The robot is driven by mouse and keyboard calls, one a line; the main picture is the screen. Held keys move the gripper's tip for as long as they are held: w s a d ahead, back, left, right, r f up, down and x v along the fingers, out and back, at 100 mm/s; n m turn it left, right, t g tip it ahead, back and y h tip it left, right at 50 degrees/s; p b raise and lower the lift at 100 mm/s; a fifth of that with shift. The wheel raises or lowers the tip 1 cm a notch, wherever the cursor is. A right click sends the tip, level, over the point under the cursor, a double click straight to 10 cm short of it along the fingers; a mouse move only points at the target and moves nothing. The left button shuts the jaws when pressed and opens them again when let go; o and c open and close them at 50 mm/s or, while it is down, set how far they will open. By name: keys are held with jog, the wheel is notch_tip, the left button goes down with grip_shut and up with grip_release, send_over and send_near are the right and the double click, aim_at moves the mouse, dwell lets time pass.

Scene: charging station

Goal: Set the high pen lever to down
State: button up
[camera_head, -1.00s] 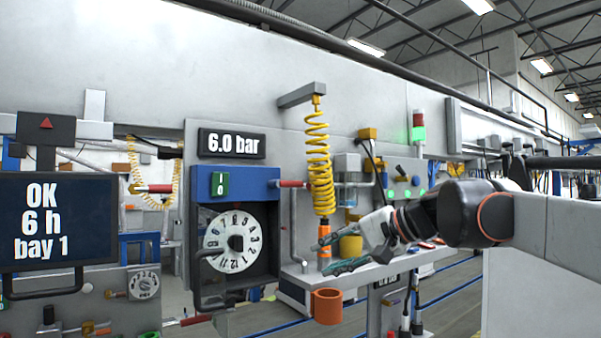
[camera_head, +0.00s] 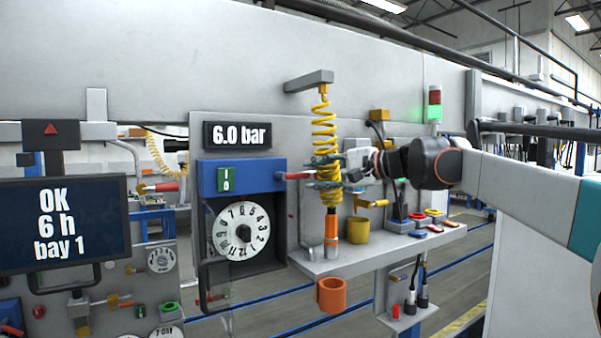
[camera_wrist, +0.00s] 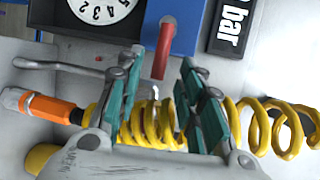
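A red lever handle (camera_head: 293,176) sticks out sideways, to the right, from the right side of the blue box (camera_head: 240,176). In the wrist view the red handle (camera_wrist: 164,50) points toward the space between my fingertips. No label shows that it is the high pen lever. My gripper (camera_head: 318,172) is just right of the handle's free end, level with it, at the yellow coiled hose (camera_head: 323,130). In the wrist view my gripper (camera_wrist: 162,62) is open, with one finger on each side. Coils of the hose lie between the fingers; contact cannot be told.
An orange-tipped tool (camera_head: 331,228) hangs under the hose above the grey shelf (camera_head: 350,258). A yellow cup (camera_head: 358,230) and an orange ring (camera_head: 331,295) are close by. Another red-handled valve (camera_head: 160,187) is further left. A numbered dial (camera_head: 241,231) sits below the blue box.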

aim_at(303, 175)
jog(key=p+x, duration=0.1)
jog(key=x, duration=0.5)
grip_shut()
